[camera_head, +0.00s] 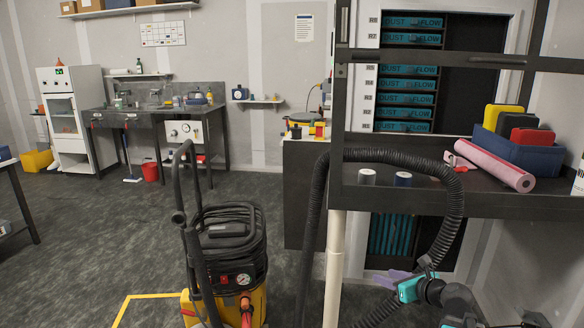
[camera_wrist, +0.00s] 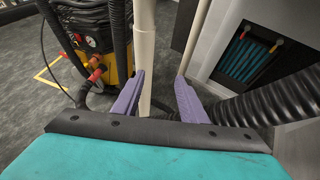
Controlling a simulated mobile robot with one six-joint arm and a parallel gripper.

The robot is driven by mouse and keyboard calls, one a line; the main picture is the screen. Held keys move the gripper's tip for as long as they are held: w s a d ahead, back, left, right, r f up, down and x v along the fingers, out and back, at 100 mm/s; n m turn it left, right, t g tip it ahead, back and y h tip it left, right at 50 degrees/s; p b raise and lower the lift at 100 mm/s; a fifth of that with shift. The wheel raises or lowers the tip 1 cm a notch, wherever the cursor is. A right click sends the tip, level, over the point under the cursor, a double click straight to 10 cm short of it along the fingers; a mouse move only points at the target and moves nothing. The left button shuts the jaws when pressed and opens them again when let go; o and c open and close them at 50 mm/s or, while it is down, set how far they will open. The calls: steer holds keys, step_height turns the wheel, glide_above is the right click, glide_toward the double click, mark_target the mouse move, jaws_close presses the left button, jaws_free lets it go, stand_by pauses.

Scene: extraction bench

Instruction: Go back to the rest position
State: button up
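My gripper (camera_head: 386,278), teal with purple fingers, is low at the right in the head view, below the dark bench and beside the black corrugated hose (camera_head: 455,200). In the wrist view my gripper (camera_wrist: 160,77) has its two purple fingers apart, with nothing held between them. A cream-white pole (camera_head: 335,265) stands beyond the fingertips. It also shows in the wrist view (camera_wrist: 144,45), partly behind the left finger.
A yellow and black vacuum unit (camera_head: 228,255) stands on the floor left of the pole. Open floor (camera_head: 80,235) lies at the left.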

steer(key=s+a+f+n+g+p, duration=0.25)
steer(key=s+a+f, duration=0.3)
steer(key=f, duration=0.35)
steer(key=s+a+f+n+g+p, duration=0.1)
steer(key=s+a+f+n+g, duration=0.35)
steer(key=a+f, duration=0.35)
steer(key=s+a+f+n+g+p, duration=0.2)
steer(key=s+a+f, duration=0.35)
steer(key=f, duration=0.45)
steer(key=s+a+f+n+g+h+p, duration=0.1)
steer(key=s+f+n+g, duration=0.1)
steer(key=s+f+n, duration=0.45)
steer(key=s+a+f+n+g+p, duration=0.1)
steer(key=s+f+n+g, duration=0.15)
steer(key=s, duration=0.75)
steer(key=s+d+f+n+g+h, duration=0.3)
steer(key=s+d+n, duration=0.5)
steer(key=n, duration=0.5)
steer(key=s+h, duration=0.1)
steer(key=s, duration=0.1)
steer(key=shift+s+d+n+g, duration=0.2)
steer(key=shift+s+n+g, duration=0.15)
steer(key=shift+s+n, duration=0.05)
